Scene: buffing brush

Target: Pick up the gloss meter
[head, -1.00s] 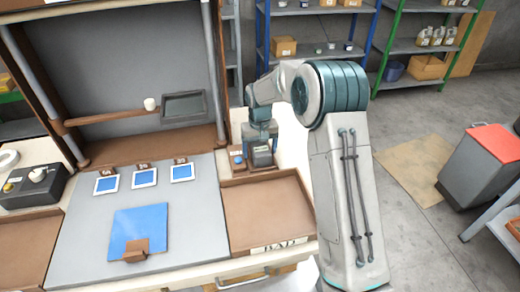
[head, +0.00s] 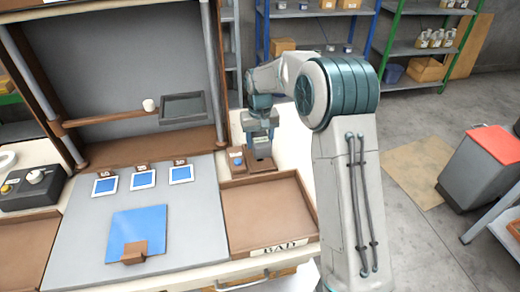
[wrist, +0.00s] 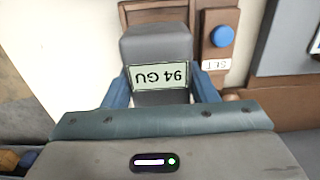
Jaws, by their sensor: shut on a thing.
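The gloss meter (wrist: 155,45) is a dark grey box with a pale display that reads "94 GU", upside down in the wrist view. My gripper (wrist: 160,88) is shut on it, with a blue finger on each side. In the head view my gripper (head: 262,135) points down and holds the gloss meter (head: 263,150) just above a brown holder (head: 262,168) behind the right-hand tray. The meter hides part of the holder, so the gap beneath is hard to judge.
A brown tray marked "BAD" (head: 280,249) is empty in front of the holder. A grey work mat (head: 190,225) holds a blue panel (head: 138,228) and several small framed samples.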

